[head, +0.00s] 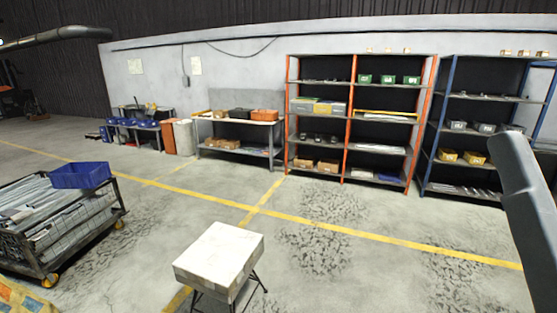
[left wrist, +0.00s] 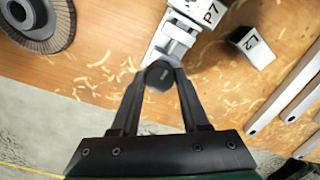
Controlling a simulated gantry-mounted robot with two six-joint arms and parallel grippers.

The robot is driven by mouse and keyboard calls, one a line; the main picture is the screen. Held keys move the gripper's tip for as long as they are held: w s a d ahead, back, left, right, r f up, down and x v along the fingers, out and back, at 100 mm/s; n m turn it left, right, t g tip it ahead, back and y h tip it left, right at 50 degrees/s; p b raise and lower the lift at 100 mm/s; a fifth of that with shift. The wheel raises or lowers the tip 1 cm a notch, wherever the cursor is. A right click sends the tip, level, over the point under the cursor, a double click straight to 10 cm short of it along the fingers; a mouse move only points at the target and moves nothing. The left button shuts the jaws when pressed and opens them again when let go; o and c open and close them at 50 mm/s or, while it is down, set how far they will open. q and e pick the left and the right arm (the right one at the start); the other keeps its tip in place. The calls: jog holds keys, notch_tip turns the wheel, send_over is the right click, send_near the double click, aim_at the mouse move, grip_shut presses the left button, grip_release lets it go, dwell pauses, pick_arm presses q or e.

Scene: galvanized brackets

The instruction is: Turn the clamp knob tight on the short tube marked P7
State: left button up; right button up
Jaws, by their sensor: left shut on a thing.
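The short tube marked P7 (left wrist: 198,10) is at the top of the left wrist view, pale and square, with a black label and a metal clamp (left wrist: 172,40) running down from it. A dark round clamp knob (left wrist: 159,77) is at the near end of the clamp. My left gripper (left wrist: 161,72) has its two fingers on either side of the knob and is shut on it. The far side of the knob and the upper part of the tube are out of sight. The head view shows neither the tube nor a gripper.
Curled shavings are scattered about. In the head view, a block-topped stool (head: 219,252) stands on open floor.

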pick_arm(q)
grip_shut()
jog(key=m, duration=0.4)
jog(key=shift+m, duration=0.4)
jog(key=m, duration=1.3)
jog(key=o, duration=1.1)
grip_release()
